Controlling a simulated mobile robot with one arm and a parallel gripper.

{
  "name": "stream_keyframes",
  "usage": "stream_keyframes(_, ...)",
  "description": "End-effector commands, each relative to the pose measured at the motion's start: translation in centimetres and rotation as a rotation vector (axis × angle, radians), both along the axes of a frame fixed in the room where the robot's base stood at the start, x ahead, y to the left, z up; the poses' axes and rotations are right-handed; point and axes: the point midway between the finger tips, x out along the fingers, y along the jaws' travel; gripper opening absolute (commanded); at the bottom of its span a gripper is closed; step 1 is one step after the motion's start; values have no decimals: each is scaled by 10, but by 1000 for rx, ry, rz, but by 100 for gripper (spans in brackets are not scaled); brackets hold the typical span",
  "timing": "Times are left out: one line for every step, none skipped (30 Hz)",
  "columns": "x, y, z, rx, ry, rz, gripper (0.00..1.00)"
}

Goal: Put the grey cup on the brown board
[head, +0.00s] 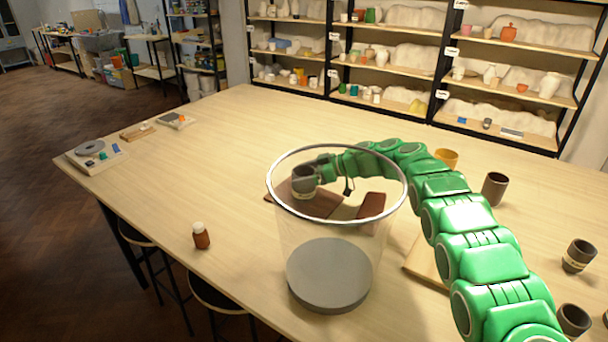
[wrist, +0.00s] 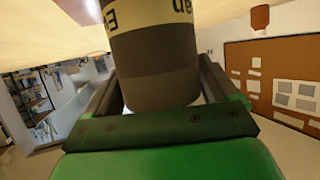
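The grey cup (head: 303,182) is dark grey with a pale lettered band. In the wrist view the cup (wrist: 158,65) fills the space between my two fingers, which meet its sides. My gripper (head: 324,168) is shut on it, at the far end of my green arm. In the head view the cup appears upright over the left part of the reddish-brown board (head: 322,207), seen partly through a clear bin. I cannot tell whether its base touches the board.
The clear bin (head: 331,272) with a metal rim stands in front of the board. A dark red block (head: 371,206) lies right of the board. More dark cups (head: 495,189) and a yellow cup (head: 446,158) stand right. A brown bottle (head: 201,236) stands left. The table's left middle is clear.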

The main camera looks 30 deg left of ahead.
Motion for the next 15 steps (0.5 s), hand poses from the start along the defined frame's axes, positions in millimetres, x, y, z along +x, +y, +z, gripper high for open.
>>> stream_keyframes(0,0,0,0,0,0,95)
stream_keyframes(0,0,0,0,0,0,100)
stream_keyframes(0,0,0,0,0,0,100)
stream_keyframes(0,0,0,0,0,0,100)
stream_keyframes(0,0,0,0,0,0,100)
stream_keyframes(0,0,0,0,0,0,100)
stream_keyframes(0,0,0,0,0,0,100)
stream_keyframes(0,0,0,0,0,0,100)
stream_keyframes(0,0,0,0,0,0,100)
stream_keyframes(0,0,1,0,-1,0,100)
stream_keyframes(0,0,1,0,-1,0,100)
stream_keyframes(0,0,3,0,-1,0,100)
stream_keyframes(0,0,4,1,-2,1,100)
stream_keyframes(1,-2,4,0,-1,0,100)
stream_keyframes(2,-4,5,-1,-1,-1,100)
